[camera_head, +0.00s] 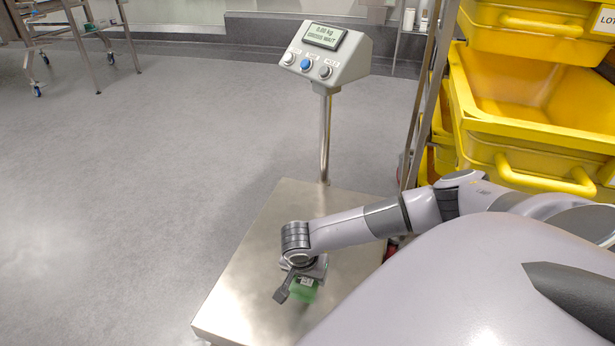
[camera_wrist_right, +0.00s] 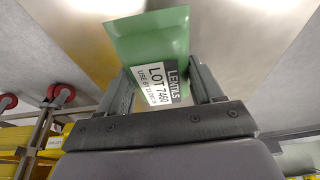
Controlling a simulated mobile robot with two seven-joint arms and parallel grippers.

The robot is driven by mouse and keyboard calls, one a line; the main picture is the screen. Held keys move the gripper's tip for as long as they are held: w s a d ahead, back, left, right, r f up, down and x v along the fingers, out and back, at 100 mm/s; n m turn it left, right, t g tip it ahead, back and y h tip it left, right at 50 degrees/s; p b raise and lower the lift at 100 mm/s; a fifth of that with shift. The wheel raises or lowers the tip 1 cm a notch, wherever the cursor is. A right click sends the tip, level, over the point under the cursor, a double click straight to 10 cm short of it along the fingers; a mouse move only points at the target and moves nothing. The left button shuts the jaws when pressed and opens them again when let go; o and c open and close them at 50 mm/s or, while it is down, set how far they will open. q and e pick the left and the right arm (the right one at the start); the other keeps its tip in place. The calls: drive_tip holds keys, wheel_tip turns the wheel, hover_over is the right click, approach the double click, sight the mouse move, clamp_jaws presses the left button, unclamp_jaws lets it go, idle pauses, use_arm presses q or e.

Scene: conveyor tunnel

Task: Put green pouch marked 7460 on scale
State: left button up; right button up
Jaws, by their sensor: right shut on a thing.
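The green pouch (camera_wrist_right: 150,40) has a white label that reads LENTILS, LOT 7460. My right gripper (camera_wrist_right: 165,85) is shut on it, with one finger on each side of the label. In the head view the right gripper (camera_head: 303,284) points down over the scale's metal platform (camera_head: 250,290), and a green part of the pouch (camera_head: 304,292) shows below it. I cannot tell whether the pouch touches the platform. The scale's display (camera_head: 324,36) reads 0.00 kg. My left gripper is in neither view.
Yellow crates (camera_head: 530,110) are stacked on a rack at the right, close to my right arm. The scale's post (camera_head: 325,140) rises behind the platform. A wheeled metal table (camera_head: 75,30) stands far left. The grey floor left of the scale is clear.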

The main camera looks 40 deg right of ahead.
wheel_tip(320, 180, down, 3)
drive_tip(key=shift+r+b, duration=0.2)
drive_tip(key=shift+b, duration=0.1)
wheel_tip(320, 180, down, 4)
drive_tip(key=shift+r+b, duration=0.2)
drive_tip(key=shift+b, duration=0.6)
drive_tip(key=shift+f, duration=0.15)
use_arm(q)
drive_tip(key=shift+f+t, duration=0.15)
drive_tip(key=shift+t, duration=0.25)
use_arm(e)
drive_tip(key=shift+f, duration=0.15)
drive_tip(key=o, duration=1.5)
